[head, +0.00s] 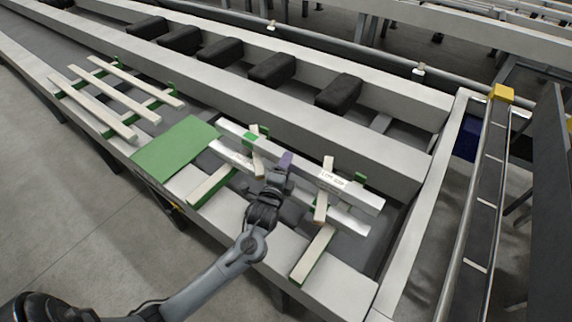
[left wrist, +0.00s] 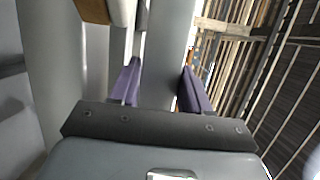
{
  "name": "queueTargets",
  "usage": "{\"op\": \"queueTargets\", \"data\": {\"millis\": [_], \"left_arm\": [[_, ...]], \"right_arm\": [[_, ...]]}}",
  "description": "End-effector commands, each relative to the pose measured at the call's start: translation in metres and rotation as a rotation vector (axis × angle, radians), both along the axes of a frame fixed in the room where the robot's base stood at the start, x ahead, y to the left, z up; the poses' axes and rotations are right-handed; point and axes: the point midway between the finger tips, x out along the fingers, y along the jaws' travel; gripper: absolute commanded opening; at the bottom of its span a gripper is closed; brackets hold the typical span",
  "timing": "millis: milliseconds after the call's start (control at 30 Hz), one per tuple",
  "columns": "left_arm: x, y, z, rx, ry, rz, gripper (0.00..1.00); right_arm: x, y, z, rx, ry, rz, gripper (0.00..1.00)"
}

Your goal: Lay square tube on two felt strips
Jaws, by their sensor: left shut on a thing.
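The pale square tube (head: 352,190) runs slantwise across the right part of the runout table, with a white label on it. It crosses over the right felt strip (head: 321,207) and the left felt strip (head: 258,164). I cannot tell whether it touches them or hangs just above. My left gripper (head: 286,161) is at the tube's middle, shut on it. In the left wrist view the purple fingers (left wrist: 160,88) stand on either side of the grey tube (left wrist: 167,45). The gripper hides part of the tube in the head view. My right gripper is not in view.
A second pale bar (head: 347,217) lies nearer, roughly parallel to the tube. Two front strips (head: 313,254) and (head: 212,186) sit on the near edge. A green mat (head: 177,148) and a rack of pale slats (head: 115,93) lie left. Several black blocks (head: 272,69) line the back.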

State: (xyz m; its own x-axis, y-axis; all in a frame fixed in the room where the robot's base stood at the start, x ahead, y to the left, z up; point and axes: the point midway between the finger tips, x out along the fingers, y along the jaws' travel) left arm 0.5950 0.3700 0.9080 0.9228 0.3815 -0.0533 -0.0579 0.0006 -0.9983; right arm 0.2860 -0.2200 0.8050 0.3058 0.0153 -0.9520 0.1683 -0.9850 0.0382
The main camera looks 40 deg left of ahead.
Motion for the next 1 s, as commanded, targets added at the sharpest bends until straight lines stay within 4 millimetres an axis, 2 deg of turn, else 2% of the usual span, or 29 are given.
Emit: {"op": "queueTargets", "data": {"millis": [967, 1000], "left_arm": [[-0.001, 0.000, -0.018, 0.001, 0.012, 0.000, 0.00], [-0.001, 0.000, -0.018, 0.001, 0.012, 0.000, 0.50]], "right_arm": [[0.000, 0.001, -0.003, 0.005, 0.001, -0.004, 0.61], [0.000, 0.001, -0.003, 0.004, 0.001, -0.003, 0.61]]}}
